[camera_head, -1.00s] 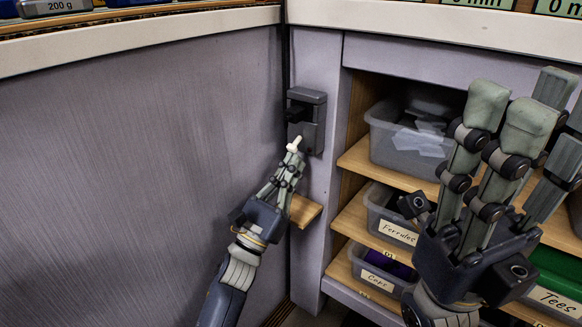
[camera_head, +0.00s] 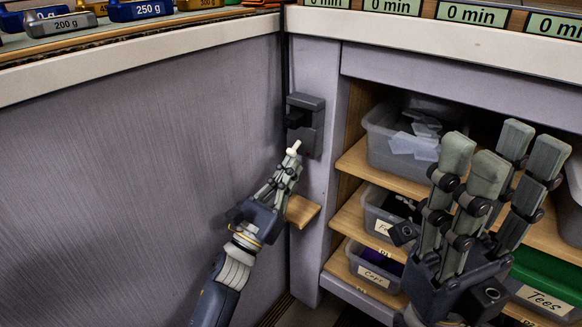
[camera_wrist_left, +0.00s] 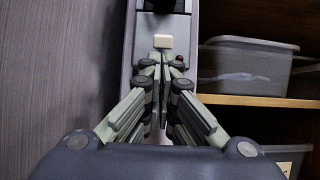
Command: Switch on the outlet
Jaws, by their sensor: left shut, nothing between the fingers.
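The outlet (camera_head: 314,127) is a dark grey box on the grey post in the corner, with a black plug-like piece (camera_head: 294,119) at its upper part. A small white block (camera_head: 293,148), which looks like a switch, shows right at the fingertips. The white block (camera_wrist_left: 162,41) lies just beyond the shut left fingers (camera_wrist_left: 163,68) in the left wrist view; I cannot tell whether they touch it. A small red spot (camera_wrist_left: 180,62) shows beside it. My right gripper (camera_head: 478,185) is open and empty before the shelves.
Shelves on the right hold a clear bin (camera_head: 396,145), a Caps bin (camera_head: 374,268) and a green Tees bin (camera_head: 545,290). A small wooden ledge (camera_head: 303,211) sits below the outlet. A grey panel (camera_head: 120,190) stands on the left. Weights (camera_head: 140,10) lie on the counter above.

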